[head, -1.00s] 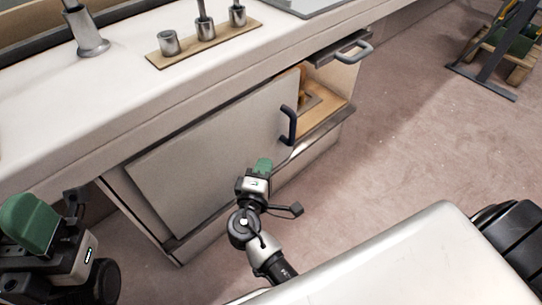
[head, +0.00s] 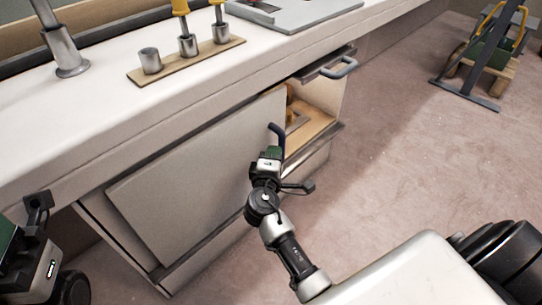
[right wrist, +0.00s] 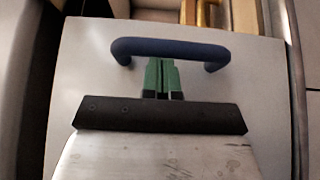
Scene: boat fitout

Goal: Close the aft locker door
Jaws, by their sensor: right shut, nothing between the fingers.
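The aft locker door is a flat grey panel (head: 190,185) on the cabinet front, with a dark blue bar handle (head: 277,138) near its right edge. Right of the panel the locker stands open, showing its wooden inside (head: 312,118). My right gripper (head: 273,153) is shut and empty, right at the handle. In the right wrist view its green fingertips (right wrist: 160,62) lie close to the middle of the handle bar (right wrist: 170,47), in front of the door face (right wrist: 90,75); contact cannot be told. My left gripper (head: 8,235) is cut off at the left edge.
A drawer with a grey handle (head: 340,68) sticks out above the opening. The worktop (head: 110,105) carries a board with metal cups (head: 186,45) and yellow-handled tools. Pinkish floor (head: 390,170) is clear at right; a dark stand (head: 480,75) is farther back.

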